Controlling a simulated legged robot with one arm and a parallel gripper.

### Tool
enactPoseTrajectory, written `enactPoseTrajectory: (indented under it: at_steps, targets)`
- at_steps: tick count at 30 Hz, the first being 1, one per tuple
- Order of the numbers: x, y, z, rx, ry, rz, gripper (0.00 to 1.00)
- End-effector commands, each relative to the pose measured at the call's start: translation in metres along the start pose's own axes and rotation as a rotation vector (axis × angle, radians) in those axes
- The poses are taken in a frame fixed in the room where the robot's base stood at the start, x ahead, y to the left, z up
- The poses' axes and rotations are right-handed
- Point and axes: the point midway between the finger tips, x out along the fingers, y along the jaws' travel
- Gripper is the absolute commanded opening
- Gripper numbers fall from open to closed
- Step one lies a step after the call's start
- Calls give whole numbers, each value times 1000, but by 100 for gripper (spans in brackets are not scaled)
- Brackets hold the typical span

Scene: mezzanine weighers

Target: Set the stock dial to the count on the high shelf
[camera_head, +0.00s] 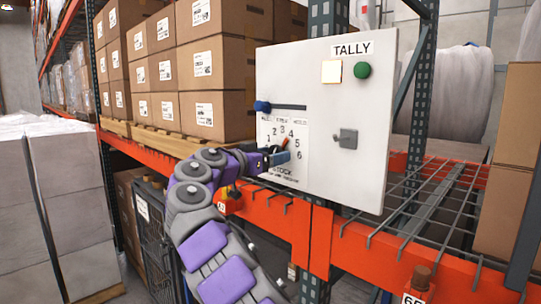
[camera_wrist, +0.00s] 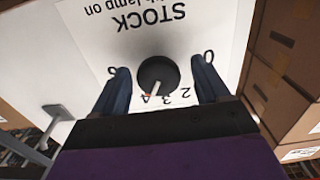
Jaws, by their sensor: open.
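A white panel (camera_head: 335,85) labelled TALLY hangs on the rack. Its lower left carries the STOCK dial scale (camera_head: 283,130) with numerals. In the wrist view the black dial knob (camera_wrist: 157,72) has a pale pointer toward the numerals at the picture's bottom, near 3 or 4; the exact numeral is unclear. The lettering is upside down there. My gripper (camera_head: 280,157) is open in front of the dial, also seen in the wrist view (camera_wrist: 160,88), with one finger either side of the knob. Contact cannot be told. Cartons (camera_head: 215,70) stand stacked on a pallet on the rack shelf at left.
The panel also has a blue knob (camera_head: 262,106) at a slot, a green button (camera_head: 362,70), a cream square (camera_head: 332,71) and a grey block (camera_head: 345,139). An orange beam (camera_head: 270,215) runs below. Wire decking (camera_head: 440,195) lies right. A wrapped pallet load (camera_head: 45,190) stands left.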

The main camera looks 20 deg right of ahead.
Motion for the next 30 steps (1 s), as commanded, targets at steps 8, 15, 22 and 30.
enactPoseTrajectory:
  at_steps: [8, 15, 22, 30]
  targets:
    - [0, 0, 0, -1, 0, 0, 70]
    - [0, 0, 1, -1, -1, 0, 47]
    - [0, -1, 2, -2, -1, -1, 25]
    - [0, -2, 1, -23, -1, -2, 20]
